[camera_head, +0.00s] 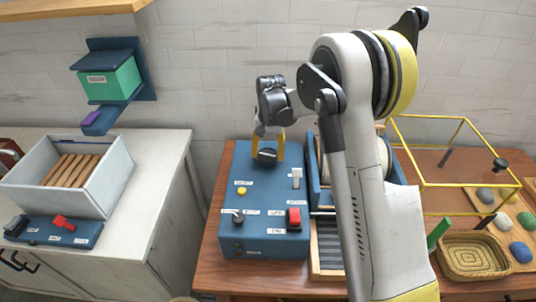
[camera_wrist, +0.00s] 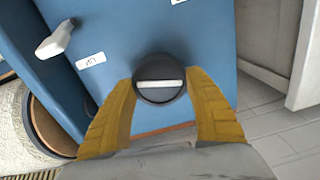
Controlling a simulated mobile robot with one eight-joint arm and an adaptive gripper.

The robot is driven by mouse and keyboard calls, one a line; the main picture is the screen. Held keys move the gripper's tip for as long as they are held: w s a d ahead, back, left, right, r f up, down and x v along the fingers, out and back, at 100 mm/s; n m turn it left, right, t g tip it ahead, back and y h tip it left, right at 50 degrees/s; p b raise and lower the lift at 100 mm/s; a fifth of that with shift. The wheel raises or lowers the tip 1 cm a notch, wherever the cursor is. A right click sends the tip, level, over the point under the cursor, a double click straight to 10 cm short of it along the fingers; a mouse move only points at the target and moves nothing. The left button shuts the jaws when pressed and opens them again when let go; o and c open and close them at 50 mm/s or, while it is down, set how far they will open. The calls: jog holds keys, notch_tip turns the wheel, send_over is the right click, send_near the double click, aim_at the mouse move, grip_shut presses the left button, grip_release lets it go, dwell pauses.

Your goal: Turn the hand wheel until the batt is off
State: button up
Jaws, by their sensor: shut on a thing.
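My gripper (camera_head: 267,142) reaches down over the blue control box (camera_head: 262,190). Its yellow fingers (camera_wrist: 160,95) are shut on a round black knob (camera_wrist: 158,97) with a pale bar across its face. The knob also shows at the back of the box in the head view (camera_head: 267,157). I cannot tell whether this knob is the hand wheel. Right of the box, a cream woolly drum (camera_head: 384,157) sits in a blue frame, largely hidden by my arm. A cream fuzzy surface, probably the batt, shows at the left edge of the wrist view (camera_wrist: 18,125).
The box also carries a red switch (camera_head: 294,217), a white lever (camera_head: 296,177), a yellow button (camera_head: 242,190) and a small dark knob (camera_head: 238,217). A yellow-edged clear case (camera_head: 455,186) and a woven basket (camera_head: 474,256) stand right. A grey bin (camera_head: 112,185) stands on the left counter.

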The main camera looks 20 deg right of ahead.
jog(key=n, duration=0.4)
jog(key=shift+a+n, duration=0.1)
jog(key=shift+n, duration=0.2)
jog(key=n, duration=0.9)
jog(key=shift+a, duration=0.15)
jog(key=shift+s+n+g, duration=0.1)
jog(key=shift+n+g, duration=0.2)
jog(key=shift+n, duration=1.8)
jog(key=o, duration=1.2)
